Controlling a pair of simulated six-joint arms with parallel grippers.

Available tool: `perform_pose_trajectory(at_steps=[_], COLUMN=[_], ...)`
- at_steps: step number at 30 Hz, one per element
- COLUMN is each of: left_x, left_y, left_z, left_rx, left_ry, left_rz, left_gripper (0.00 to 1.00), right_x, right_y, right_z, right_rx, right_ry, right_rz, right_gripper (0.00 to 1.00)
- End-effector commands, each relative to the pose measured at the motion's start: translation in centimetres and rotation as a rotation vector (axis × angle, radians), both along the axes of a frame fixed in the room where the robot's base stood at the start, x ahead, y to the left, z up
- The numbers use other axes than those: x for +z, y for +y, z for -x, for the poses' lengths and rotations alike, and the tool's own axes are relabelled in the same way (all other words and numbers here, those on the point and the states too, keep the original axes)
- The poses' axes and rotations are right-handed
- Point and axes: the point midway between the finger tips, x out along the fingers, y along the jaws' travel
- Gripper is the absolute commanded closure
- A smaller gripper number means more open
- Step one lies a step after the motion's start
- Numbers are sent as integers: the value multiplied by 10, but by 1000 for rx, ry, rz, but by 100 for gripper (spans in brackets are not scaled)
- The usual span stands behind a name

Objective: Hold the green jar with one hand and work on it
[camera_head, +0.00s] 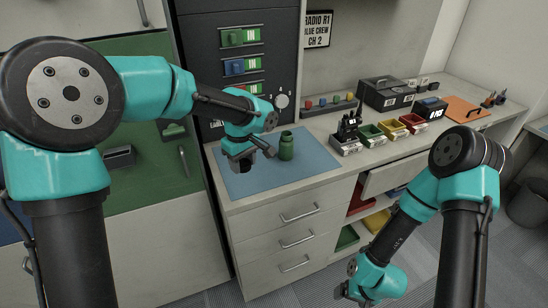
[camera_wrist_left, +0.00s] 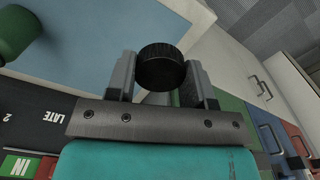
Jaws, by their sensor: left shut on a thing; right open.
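The green jar (camera_head: 286,147) stands upright on the blue mat (camera_head: 310,160). It also shows at the upper left corner of the left wrist view (camera_wrist_left: 14,34), partly cut off. My left gripper (camera_head: 242,164) is to the left of the jar and apart from it. It is shut on a black round lid (camera_wrist_left: 161,67), held between its two fingers above the mat. In the head view the lid is small and dark under the gripper. My right gripper (camera_head: 352,288) is open and hangs low in front of the cabinet, away from the jar.
To the right of the mat stand a black radio (camera_head: 348,132) in a charger and small green, yellow and red bins (camera_head: 391,131). A black case (camera_head: 386,94) and an orange clipboard (camera_head: 466,109) lie further back. An open drawer (camera_head: 400,172) juts out below the counter.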

Motion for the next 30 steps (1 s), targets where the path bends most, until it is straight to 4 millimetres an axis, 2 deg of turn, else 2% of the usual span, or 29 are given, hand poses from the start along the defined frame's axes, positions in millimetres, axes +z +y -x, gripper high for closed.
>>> perform_pose_trajectory(at_steps=[18, 24, 30], left_x=[-50, -57, -57], left_y=[-70, -79, -79], left_z=[7, 9, 9], left_rx=[672, 768, 778], left_ry=[2, 2, 2], left_rz=[2, 3, 3], left_gripper=[80, 80, 80], right_x=[0, 0, 0], right_y=[0, 0, 0], right_z=[0, 0, 0], right_rx=[0, 0, 0], right_ry=[0, 0, 0], right_rz=[0, 0, 0], right_gripper=[13, 13, 13])
